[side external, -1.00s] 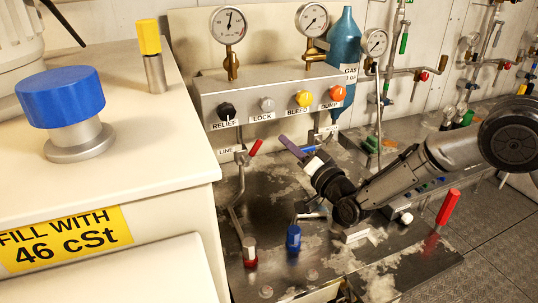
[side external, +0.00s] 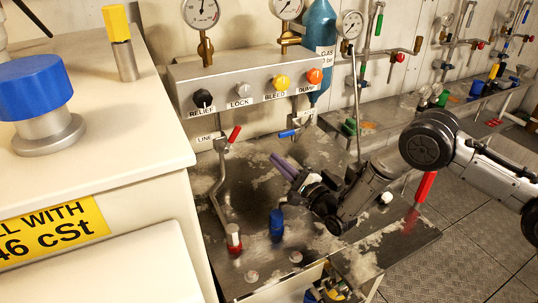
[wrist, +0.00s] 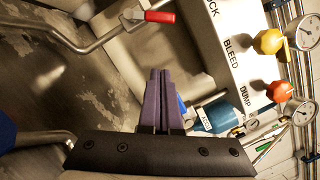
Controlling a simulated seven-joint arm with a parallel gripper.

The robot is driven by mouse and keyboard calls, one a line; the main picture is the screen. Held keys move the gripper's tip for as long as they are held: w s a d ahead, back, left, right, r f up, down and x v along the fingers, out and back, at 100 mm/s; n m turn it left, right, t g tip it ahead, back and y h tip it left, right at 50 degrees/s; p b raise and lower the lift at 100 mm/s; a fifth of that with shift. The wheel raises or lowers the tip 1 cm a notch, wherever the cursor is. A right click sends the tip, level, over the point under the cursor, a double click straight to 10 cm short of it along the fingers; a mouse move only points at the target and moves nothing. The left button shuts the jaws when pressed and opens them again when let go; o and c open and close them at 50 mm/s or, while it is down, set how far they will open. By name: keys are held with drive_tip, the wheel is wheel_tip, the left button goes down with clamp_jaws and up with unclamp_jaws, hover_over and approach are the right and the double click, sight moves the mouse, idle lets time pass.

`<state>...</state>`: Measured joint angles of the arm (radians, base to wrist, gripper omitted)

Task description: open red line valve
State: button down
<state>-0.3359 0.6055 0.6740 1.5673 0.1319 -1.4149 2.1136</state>
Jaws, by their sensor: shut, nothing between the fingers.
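In the wrist view the red handle (wrist: 160,17) lies at the top, beyond the fingertips. My gripper (side external: 272,157) has purple fingers, pressed together and empty. The fingers point up and left, below and right of the red handle and apart from it. In the wrist view my gripper (wrist: 160,72) shows its fingers side by side, with no gap to tell.
A blue lever (side external: 288,133) is on the pipe right of the red handle. Red-based (side external: 233,238) and blue (side external: 277,222) fittings stand on the bench. The knob panel (side external: 190,76) is above. A white cabinet (side external: 150,195) stands at left.

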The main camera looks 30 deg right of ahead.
sight(236, 131)
drive_tip(key=w+a+r, duration=0.3)
drive_tip(key=w+a, duration=0.2)
drive_tip(key=w, duration=0.3)
drive_tip(key=shift+r, duration=0.2)
drive_tip(key=shift+a+r+n, duration=0.3)
drive_tip(key=shift+r+n, duration=0.15)
drive_tip(key=shift+n, duration=0.55)
drive_tip(key=shift+a+r+n+g, duration=0.3)
drive_tip(key=shift+a+r+n, duration=0.05)
drive_tip(key=shift+n, duration=0.4)
drive_tip(key=shift+a+r+n+g, duration=0.3)
drive_tip(key=shift+n, duration=0.45)
drive_tip(key=shift+a+r, duration=0.2)
drive_tip(key=shift+a, duration=0.2)
